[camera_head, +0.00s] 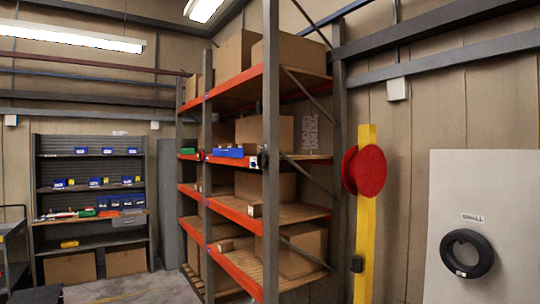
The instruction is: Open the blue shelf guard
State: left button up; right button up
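A blue piece (229,152), which looks like the blue shelf guard, lies along the front edge of a middle shelf on the tall grey and orange rack (271,200). It sits level above the orange beam, between two grey posts. A dark round fitting (262,158) shows on the front post just right of it. I cannot tell from here how the guard is fastened or whether it is shut. Neither of my grippers is in view.
Cardboard boxes (264,131) fill several rack shelves. A smaller green piece (188,151) is farther left. A yellow post (365,220) with a red disc (370,171) and a white panel (490,220) with a tyre stand right. Open floor (125,290) lies left of the rack.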

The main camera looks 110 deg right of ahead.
aim_at(238, 153)
jog(key=z, duration=3.25)
